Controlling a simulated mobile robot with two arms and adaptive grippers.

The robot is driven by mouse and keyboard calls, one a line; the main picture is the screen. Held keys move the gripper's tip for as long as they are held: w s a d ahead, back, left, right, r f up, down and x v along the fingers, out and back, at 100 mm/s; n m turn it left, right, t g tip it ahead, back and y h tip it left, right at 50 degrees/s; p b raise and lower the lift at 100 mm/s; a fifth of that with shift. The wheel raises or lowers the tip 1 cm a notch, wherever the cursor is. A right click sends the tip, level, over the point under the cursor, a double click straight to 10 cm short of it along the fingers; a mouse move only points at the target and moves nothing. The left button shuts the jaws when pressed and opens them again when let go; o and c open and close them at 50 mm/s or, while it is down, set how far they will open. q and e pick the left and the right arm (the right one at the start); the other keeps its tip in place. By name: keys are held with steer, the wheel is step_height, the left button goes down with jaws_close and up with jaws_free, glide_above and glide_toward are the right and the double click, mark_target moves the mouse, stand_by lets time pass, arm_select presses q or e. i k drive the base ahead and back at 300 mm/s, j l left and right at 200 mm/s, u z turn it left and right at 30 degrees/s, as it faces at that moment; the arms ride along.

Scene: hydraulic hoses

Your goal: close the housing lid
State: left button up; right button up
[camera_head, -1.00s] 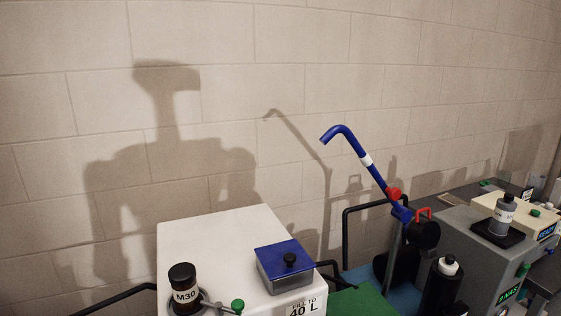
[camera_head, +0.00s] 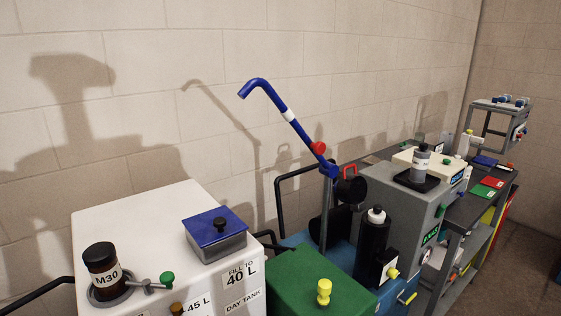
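No part is marked as the housing lid, and I cannot tell which one it is. A green box (camera_head: 290,284) with a yellow knob (camera_head: 324,291) stands to the right of the tank. A black upright cylinder (camera_head: 372,249) with a white top is beside it. A blue bent pipe (camera_head: 272,98) with a white band and red knob rises behind. Neither of my grippers is in view.
A brown M30 bottle (camera_head: 102,270) stands in the tank's top, beside a green-knobbed lever (camera_head: 166,278). A grey cabinet (camera_head: 400,205) carries a grey bottle (camera_head: 421,158). A dark bench (camera_head: 497,178) with a red and a green pad is farther right. Floor shows at the far right.

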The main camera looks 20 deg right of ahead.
mark_target(351, 188)
steer(key=l+u, duration=0.3)
steer(key=l, duration=0.6)
steer(key=l+u, duration=0.25)
steer(key=l, duration=0.65)
